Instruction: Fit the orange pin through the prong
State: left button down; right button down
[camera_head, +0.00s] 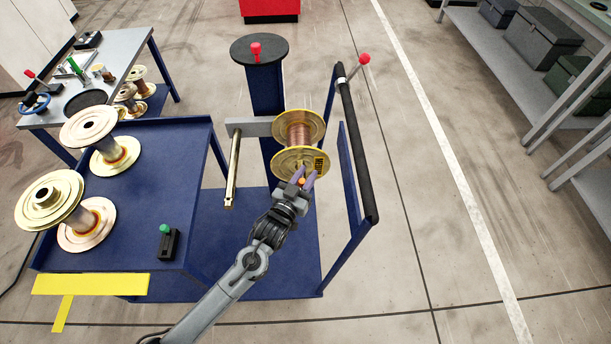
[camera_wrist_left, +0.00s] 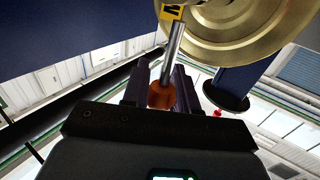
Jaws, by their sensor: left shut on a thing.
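My left gripper (camera_head: 305,182) is just in front of the near flange of the copper-wound spool (camera_head: 299,135). In the left wrist view its dark fingers (camera_wrist_left: 160,95) are shut on the orange head of the pin (camera_wrist_left: 159,97). A bare prong (camera_head: 232,172) extends from the bar's left end.
The blue cart (camera_head: 140,190) at left carries several spools and a green-knobbed block (camera_head: 168,242). A blue post with a round black top (camera_head: 259,48) and red knob stands behind the spool. A black-padded rail (camera_head: 358,150) with a red-tipped lever (camera_head: 363,60) stands to the right.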

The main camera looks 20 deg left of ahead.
pick_arm(q)
jog(key=shift+p, duration=0.85)
dwell(1.3)
jog(key=shift+f+b, duration=1.85)
jog(key=shift+f, duration=1.05)
jog(key=shift+r, duration=0.1)
jog(key=shift+r+p, duration=2.4)
jog(key=shift+p, duration=0.1)
jog(key=shift+p, duration=0.35)
